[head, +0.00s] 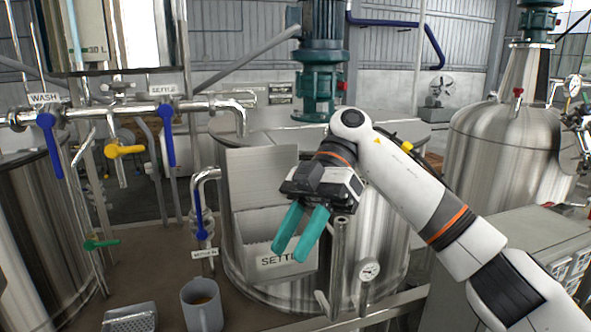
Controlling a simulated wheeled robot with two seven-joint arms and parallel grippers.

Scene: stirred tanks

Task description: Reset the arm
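My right arm comes in from the lower right. Its gripper (291,252) has two teal fingers pointing down, with a gap between them and nothing held. It hangs in front of the steel tank and the open white box (246,189) labelled SETTLE, covering part of the box. I cannot tell whether the fingers touch the box. My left gripper is not in view.
A grey mug (203,312) and a perforated metal tray (130,318) stand at the lower left. Pipes with blue valve handles (49,142) and a yellow one (125,151) run at left. A pressure gauge (369,270) sits below the arm. Another steel tank (500,150) stands at right.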

